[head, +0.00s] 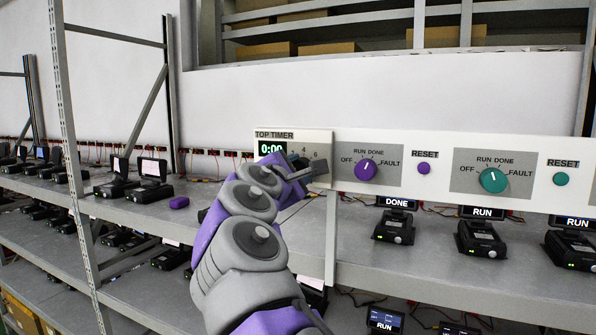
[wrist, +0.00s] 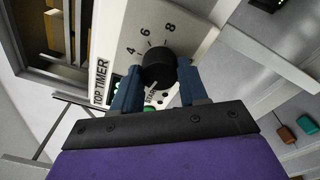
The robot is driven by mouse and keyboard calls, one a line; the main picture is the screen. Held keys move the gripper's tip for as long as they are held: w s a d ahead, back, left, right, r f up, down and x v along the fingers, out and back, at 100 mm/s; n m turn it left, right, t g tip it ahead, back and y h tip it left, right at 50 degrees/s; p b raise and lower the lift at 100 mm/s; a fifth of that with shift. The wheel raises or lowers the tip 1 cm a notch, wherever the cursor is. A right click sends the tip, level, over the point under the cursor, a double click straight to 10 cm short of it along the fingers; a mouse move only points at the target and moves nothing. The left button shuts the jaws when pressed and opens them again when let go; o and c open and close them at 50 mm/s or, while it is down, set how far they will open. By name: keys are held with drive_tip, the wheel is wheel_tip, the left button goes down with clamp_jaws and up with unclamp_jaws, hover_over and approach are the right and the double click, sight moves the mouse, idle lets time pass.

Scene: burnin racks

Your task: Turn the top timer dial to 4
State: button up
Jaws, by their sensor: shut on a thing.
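The top timer panel (head: 322,145) is at the middle of the head view, labelled TOP TIMER, with a green display (head: 270,148) reading 0:00. In the wrist view the black timer dial (wrist: 158,66) sits under the printed numbers 4, 6 and 8. My gripper (head: 303,168) is at the panel, with its blue fingers on either side of the dial and shut on it. A pale mark shows low on the dial, but its exact setting is unclear. In the head view my gripper and arm cover most of the dial and part of its scale.
Right of the timer are a purple selector knob (head: 367,169), a purple reset button (head: 424,168), a teal selector knob (head: 493,180) and a teal reset button (head: 561,179). Several black devices stand on the shelf (head: 450,262) below. A grey rack post (head: 75,150) stands at left.

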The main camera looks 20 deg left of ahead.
drive_tip(key=shift+f, duration=0.2)
drive_tip(key=m+b, duration=0.1)
drive_tip(key=m, duration=0.2)
drive_tip(key=m+b, duration=0.1)
drive_tip(key=m, duration=0.3)
drive_tip(key=shift+w+f+m, duration=0.1)
drive_tip(key=shift+m, duration=0.3)
drive_tip(key=m, duration=0.2)
drive_tip(key=m+b, duration=0.1)
drive_tip(key=m, duration=0.1)
drive_tip(key=shift+a+m+t+h, duration=0.1)
drive_tip(key=shift+m+t+h, duration=0.2)
drive_tip(key=shift+m+h, duration=0.4)
drive_tip(key=shift+m, duration=1.5)
